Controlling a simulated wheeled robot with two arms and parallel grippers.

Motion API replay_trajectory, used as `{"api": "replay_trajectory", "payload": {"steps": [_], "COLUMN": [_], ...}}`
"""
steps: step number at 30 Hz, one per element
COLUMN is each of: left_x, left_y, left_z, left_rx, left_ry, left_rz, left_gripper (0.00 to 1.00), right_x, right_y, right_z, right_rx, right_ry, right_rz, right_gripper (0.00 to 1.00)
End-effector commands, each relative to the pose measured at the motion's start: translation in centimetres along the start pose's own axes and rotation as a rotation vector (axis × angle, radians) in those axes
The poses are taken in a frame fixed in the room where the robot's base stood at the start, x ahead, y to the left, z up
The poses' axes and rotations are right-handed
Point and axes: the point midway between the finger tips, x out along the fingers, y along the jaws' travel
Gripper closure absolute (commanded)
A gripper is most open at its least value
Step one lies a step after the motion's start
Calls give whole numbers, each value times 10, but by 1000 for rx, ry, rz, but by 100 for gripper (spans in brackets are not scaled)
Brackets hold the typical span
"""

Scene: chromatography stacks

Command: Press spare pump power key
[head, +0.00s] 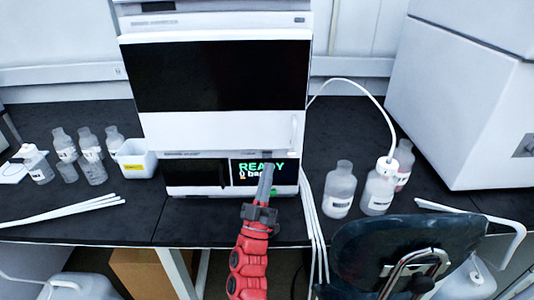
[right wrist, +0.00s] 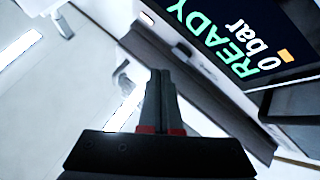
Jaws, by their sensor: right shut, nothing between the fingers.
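The pump module (head: 195,176) is the lowest unit of the white instrument stack, at the bench's front. Its lit display (head: 246,169) reads "READY" and "0 bar". The display also shows large and tilted in the right wrist view (right wrist: 225,30). My right gripper (head: 266,168) is shut and empty, its fingertips in front of the display's middle in the head view. In the right wrist view its closed fingers (right wrist: 159,75) point at the module's pale front edge. A small pale oval (right wrist: 147,18) on that edge may be the key; I cannot tell. My left gripper is not in view.
Clear bottles (head: 340,190) and white tubing (head: 312,225) stand close right of the stack. More bottles (head: 90,155) and a white tub (head: 136,158) are at left. A dark chair back (head: 390,250) is at front right. A large white instrument (head: 460,110) fills the right.

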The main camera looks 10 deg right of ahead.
Motion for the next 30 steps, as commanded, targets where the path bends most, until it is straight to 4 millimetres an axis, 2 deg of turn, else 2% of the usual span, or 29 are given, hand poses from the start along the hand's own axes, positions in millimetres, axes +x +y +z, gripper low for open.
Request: {"api": "replay_trajectory", "payload": {"steps": [1,9,23,26,29,30], "left_x": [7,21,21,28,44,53], "left_y": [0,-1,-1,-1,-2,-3], "left_z": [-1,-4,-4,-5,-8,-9], "left_rx": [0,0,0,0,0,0], "left_ry": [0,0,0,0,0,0], "left_rz": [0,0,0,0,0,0], "left_gripper": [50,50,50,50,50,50], "right_x": [-2,-20,-23,-27,-38,-46], "right_y": [4,16,18,30,63,81], "right_z": [-5,-17,-18,-19,-26,-33], "right_rx": [-1,0,2,28,102,150], "right_ry": [-1,-1,2,24,100,151], "right_rz": [-1,-2,0,14,44,52], "right_gripper": [100,100,100,100,100,100]}}
